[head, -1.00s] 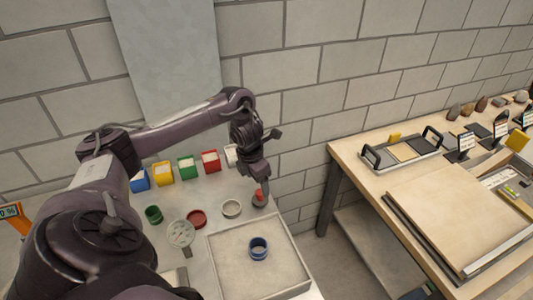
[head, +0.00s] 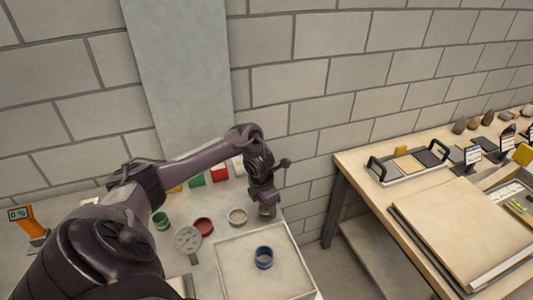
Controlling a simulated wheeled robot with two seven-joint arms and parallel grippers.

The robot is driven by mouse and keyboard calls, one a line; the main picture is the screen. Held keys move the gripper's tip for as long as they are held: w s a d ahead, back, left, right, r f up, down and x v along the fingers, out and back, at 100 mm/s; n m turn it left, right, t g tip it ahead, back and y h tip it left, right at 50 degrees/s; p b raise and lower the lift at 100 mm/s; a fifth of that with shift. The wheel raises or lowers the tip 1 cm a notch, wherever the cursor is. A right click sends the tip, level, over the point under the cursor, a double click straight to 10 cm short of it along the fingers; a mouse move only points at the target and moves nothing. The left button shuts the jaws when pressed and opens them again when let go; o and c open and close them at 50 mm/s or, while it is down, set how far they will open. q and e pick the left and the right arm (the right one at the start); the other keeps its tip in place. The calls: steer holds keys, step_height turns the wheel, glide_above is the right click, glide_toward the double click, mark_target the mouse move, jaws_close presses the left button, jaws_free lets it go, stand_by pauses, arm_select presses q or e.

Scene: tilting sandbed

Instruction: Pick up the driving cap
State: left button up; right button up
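I take the driving cap (head: 267,212) to be the small grey piece low at my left gripper, near the right edge of the white bench top. My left gripper (head: 266,203) points down right over it and hides most of it. I cannot tell whether the fingers are closed around it. A blue ring (head: 264,257) stands on the sand in the square sandbed tray (head: 300,262), in front of the gripper. My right gripper is not in view.
A beige ring (head: 237,216), a red dish (head: 203,226), a green ring (head: 161,221) and a dial gauge (head: 187,240) lie left of the gripper. A wooden table (head: 460,225) stands to the right, across a gap.

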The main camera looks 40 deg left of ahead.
arm_select(q)
steer(key=c, duration=0.5)
steer(key=shift+c, duration=0.2)
steer(key=shift+w+r, duration=0.1)
